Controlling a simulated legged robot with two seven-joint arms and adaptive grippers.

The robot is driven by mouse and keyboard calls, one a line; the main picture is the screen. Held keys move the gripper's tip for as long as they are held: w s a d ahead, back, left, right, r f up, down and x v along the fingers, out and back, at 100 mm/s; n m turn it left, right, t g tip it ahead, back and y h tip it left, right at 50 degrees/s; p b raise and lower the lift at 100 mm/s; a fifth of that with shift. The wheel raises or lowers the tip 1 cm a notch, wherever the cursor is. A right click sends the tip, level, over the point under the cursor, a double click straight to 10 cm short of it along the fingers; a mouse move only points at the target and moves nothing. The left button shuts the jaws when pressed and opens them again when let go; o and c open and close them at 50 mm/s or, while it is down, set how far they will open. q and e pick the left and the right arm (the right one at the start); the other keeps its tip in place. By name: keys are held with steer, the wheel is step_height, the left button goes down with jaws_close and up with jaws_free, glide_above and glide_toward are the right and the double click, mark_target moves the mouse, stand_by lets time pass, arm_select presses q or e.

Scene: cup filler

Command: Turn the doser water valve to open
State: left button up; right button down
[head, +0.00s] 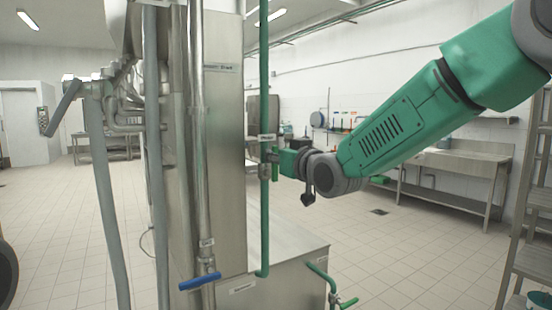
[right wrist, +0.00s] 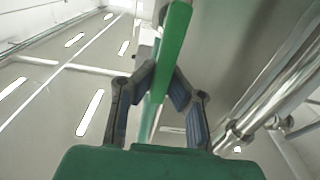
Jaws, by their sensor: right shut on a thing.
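A green vertical pipe (head: 264,220) runs down the front of the steel machine, with a small label (head: 266,137) on it. A green-handled valve (head: 265,172) sits on this pipe at mid height. My right arm comes in from the right, and my right gripper (head: 277,160) is at the valve. In the right wrist view, the two fingers of the right gripper (right wrist: 165,82) close from both sides on a long green handle (right wrist: 172,50). In the head view the gripper and arm partly hide the grip. My left gripper is not in view.
The steel machine (head: 222,150) stands just left of the pipe. A metal ladder (head: 520,220) stands at the far right. The tiled floor between is clear.

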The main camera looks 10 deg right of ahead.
steer(key=shift+s+a+f, duration=0.1)
steer(key=shift+f, duration=0.7)
steer(key=c, duration=1.5)
jaws_free()
steer(key=shift+c, duration=0.2)
steer(key=shift+r, duration=0.2)
steer(key=shift+r, duration=0.15)
steer(key=v, duration=1.2)
